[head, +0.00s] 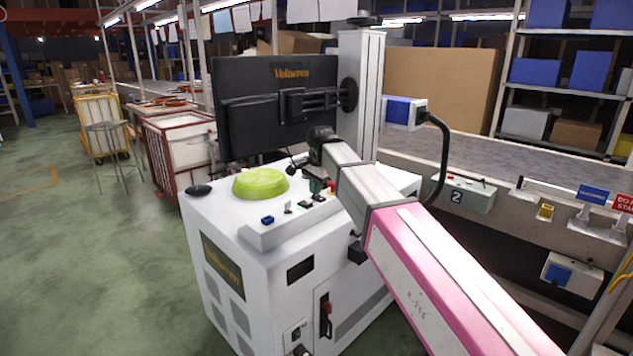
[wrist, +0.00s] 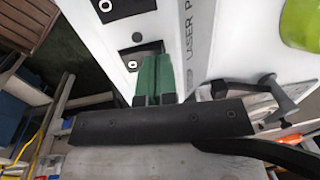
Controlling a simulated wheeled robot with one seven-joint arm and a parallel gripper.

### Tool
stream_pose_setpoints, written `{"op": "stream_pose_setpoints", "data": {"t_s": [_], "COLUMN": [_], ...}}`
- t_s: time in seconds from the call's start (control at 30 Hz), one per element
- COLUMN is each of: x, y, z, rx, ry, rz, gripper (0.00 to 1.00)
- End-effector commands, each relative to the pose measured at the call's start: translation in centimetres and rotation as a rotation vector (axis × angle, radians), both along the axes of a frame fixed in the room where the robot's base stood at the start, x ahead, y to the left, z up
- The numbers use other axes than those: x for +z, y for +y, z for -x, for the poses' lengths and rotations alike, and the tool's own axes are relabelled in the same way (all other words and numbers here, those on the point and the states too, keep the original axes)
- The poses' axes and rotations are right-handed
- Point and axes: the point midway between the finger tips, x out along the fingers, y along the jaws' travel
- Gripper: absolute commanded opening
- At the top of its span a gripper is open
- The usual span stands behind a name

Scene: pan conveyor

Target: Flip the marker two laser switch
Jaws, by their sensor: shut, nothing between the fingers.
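The white marking machine (head: 225,285) carries a raised console with a row of small switches along its top. A silver toggle (head: 288,207) and a black switch (head: 305,204) stand in that row. My gripper (head: 316,187) is shut and empty, low over the far end of the row. In the wrist view its green fingers (wrist: 153,58) point at the white panel, close to a black switch plate (wrist: 138,38). The lettering "LASER P" (wrist: 190,30) is printed beside them. The fingers cover part of the panel. I cannot tell whether they touch a switch, or how the laser switch is set.
A lime-green dome (head: 260,183) and a black mouse (head: 198,190) lie on the machine top. A monitor (head: 275,105) stands behind. A red button (head: 331,188) is beside my gripper. A control box marked 2 (head: 465,193) sits on the conveyor at right.

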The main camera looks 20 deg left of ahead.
Motion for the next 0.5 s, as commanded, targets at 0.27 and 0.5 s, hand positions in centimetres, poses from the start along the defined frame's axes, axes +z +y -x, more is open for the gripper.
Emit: {"op": "stream_pose_setpoints", "data": {"t_s": [0.27, 0.5], "x": [-0.27, -0.71], "y": [0.03, 0.16], "z": [-0.01, -0.08], "rx": [0.0, 0.0], "ry": [0.0, 0.001], "rz": [0.0, 0.0], "gripper": [0.0, 0.0]}}
